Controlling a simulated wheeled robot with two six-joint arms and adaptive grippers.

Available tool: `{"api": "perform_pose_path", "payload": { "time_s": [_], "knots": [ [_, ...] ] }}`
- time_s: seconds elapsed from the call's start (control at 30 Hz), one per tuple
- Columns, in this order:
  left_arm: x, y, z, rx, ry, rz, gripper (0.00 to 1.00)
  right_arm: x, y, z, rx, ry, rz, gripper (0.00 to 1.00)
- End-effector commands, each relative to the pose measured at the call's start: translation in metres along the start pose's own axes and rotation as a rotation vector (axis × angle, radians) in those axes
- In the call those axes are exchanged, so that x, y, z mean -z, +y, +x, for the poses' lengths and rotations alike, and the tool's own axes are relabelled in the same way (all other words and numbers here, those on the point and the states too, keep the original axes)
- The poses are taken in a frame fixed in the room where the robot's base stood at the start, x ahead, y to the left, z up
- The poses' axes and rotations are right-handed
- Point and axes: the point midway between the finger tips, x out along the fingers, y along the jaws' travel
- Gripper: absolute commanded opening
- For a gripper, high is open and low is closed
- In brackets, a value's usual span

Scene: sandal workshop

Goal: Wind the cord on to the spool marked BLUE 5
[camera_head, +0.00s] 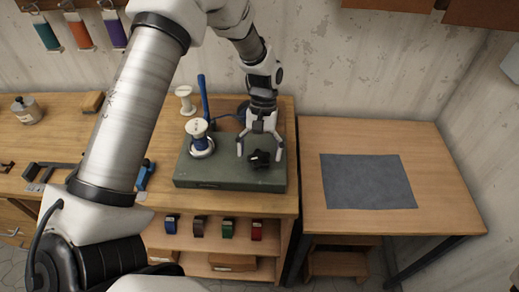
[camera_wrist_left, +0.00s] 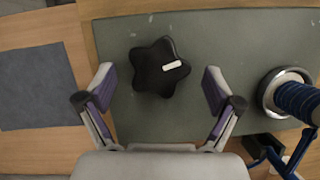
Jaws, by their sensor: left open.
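A green winder base (camera_head: 222,179) stands on the wooden bench. A white spool with blue cord wound on it (camera_head: 199,135) sits upright on its left part; its blue windings also show in the wrist view (camera_wrist_left: 300,100). No BLUE 5 marking is readable. A black star-shaped knob (camera_head: 259,159) with a white mark is on the base's right part; it also shows in the wrist view (camera_wrist_left: 158,68). My left gripper (camera_head: 260,151) points down over the knob, fingers spread on either side with gaps. My right gripper is out of view.
Another white spool (camera_head: 184,98) and a blue upright post (camera_head: 203,97) stand behind the base. A grey mat (camera_head: 367,181) lies on the clear right table. Several coloured rolls, one green (camera_head: 228,228), sit on the shelf below.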

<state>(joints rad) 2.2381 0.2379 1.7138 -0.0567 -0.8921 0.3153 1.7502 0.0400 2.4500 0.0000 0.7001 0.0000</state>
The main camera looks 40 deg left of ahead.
Motion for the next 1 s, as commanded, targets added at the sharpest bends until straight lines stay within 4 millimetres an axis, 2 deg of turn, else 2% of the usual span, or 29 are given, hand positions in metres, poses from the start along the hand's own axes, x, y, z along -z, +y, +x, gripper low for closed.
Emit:
{"api": "perform_pose_path", "payload": {
  "time_s": [0.17, 0.27, 0.33, 0.37, 0.73, 1.0],
  "knots": [
    [0.0, 0.0001, 0.0004, 0.0, 0.0, 0.0, 0.91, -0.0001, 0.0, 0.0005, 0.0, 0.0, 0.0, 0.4],
    [0.0, 0.0001, 0.0003, 0.0, 0.0, 0.0, 0.6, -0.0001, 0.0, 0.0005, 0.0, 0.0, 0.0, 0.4],
    [0.0, 0.0001, 0.0002, 0.0, 0.0, 0.0, 0.35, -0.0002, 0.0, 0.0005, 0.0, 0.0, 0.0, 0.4],
    [0.0, 0.0, 0.0003, 0.0, 0.0, 0.0, 0.31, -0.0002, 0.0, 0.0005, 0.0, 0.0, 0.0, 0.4],
    [0.0001, 0.0002, 0.0003, 0.011, 0.0, 0.025, 0.31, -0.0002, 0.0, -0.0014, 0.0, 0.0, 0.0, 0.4],
    [-0.0001, 0.0015, -0.0003, 0.061, -0.001, 0.145, 0.31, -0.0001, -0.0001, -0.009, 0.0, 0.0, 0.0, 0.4]
  ]
}}
